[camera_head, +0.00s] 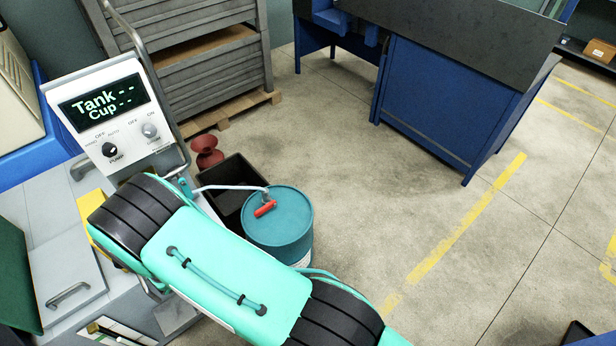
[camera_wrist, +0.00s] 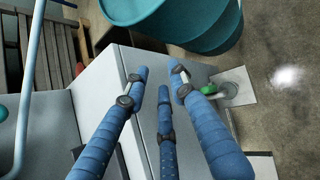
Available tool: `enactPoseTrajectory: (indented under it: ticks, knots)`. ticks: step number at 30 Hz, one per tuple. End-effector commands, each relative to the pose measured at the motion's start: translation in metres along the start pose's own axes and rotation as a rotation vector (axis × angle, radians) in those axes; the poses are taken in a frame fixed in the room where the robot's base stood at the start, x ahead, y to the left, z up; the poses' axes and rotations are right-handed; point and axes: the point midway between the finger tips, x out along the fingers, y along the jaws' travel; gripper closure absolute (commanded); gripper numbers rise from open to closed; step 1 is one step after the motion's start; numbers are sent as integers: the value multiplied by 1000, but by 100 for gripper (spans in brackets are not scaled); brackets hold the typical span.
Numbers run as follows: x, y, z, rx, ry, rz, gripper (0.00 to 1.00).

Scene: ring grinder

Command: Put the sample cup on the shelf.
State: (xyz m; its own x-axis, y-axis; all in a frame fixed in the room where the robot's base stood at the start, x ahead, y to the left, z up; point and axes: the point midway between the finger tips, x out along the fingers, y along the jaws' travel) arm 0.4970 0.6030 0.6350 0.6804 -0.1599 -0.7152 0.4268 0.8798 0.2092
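My gripper (camera_wrist: 160,80) has three blue wrapped fingers, spread apart with nothing between them. Below the fingers is a pale grey cabinet surface. A small clear, cup-like thing (camera_wrist: 229,91) sits to the right of the fingertips, beside a green round part; I cannot tell for sure whether it is the sample cup. It is apart from the fingers. In the head view my teal and black arm crosses the lower left and my gripper is out of sight. I cannot make out the shelf with certainty.
A teal drum (camera_head: 278,226) with a red-handled tap above it stands beside a black bin (camera_head: 232,184). Grey cabinets (camera_head: 68,240) stand at left, a blue workbench (camera_head: 437,98) at the back.

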Motion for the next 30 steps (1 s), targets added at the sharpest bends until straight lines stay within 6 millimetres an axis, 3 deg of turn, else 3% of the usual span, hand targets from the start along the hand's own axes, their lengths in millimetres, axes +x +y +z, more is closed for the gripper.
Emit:
enactPoseTrajectory:
  ticks: [1,6,14,21,30]
  knots:
    - [-4,3,22,41,-2,-13,75]
    - [-16,3,88,173,-10,-59,75]
    - [-41,-12,203,412,-22,-141,75]
    - [-70,-45,307,648,-31,-218,75]
    - [-114,-104,418,941,-38,-305,75]
